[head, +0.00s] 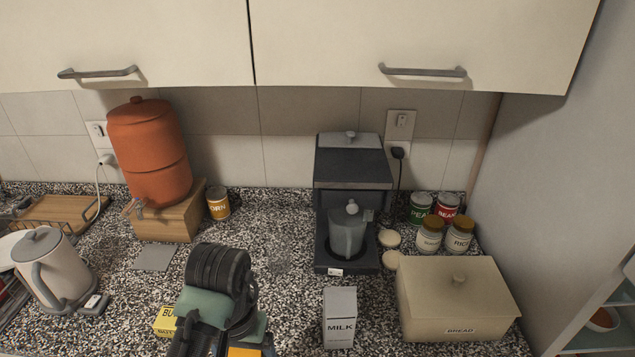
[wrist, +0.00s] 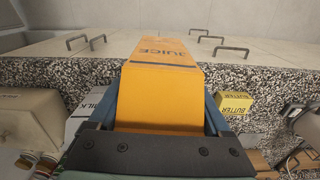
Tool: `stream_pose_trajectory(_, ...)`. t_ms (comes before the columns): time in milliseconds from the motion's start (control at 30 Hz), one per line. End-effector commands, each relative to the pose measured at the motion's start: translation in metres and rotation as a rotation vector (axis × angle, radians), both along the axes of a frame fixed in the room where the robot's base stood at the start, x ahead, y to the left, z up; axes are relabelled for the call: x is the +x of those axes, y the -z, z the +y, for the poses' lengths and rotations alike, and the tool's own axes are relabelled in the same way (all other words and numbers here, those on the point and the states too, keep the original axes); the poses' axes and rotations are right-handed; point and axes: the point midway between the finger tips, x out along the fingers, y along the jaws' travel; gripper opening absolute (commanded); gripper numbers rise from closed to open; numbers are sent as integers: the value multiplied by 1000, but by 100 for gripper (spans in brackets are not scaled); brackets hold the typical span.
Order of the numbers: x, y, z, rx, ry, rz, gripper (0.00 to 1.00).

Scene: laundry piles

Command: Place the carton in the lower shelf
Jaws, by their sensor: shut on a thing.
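An orange juice carton (wrist: 160,97) fills the middle of the wrist view, with "JUICE" printed on its upper part. My gripper (wrist: 165,115) is shut on it, with a finger along each side. In the head view my gripper (head: 228,347) is at the bottom edge, in front of the counter, and only a small orange part of the carton (head: 244,352) shows. A shelf unit (head: 596,340) stands at the right edge, only partly in view, with a bowl (head: 603,319) on one level. Which level is the lower shelf cannot be told.
On the speckled counter (head: 285,300) stand a milk carton (head: 340,318), a bread box (head: 458,300), a coffee machine (head: 353,185), a butter box (head: 164,321) and a kettle (head: 50,270). A tall pale panel (head: 550,170) separates the counter from the shelf unit.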

Motion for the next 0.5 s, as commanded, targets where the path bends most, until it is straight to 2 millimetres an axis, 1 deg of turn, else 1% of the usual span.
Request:
stream_pose_trajectory(33, -1, 6, -11, -5, 4, 0, 0)
stream_pose_trajectory(167, -9, 25, -37, -7, 0, 3, 0)
stream_pose_trajectory(300, -24, 48, -67, -8, -17, 5, 0)
stream_pose_trajectory(400, -37, 63, -85, -7, -35, 5, 0)
stream_pose_trajectory(500, -51, 74, -98, -5, -53, 3, 0)
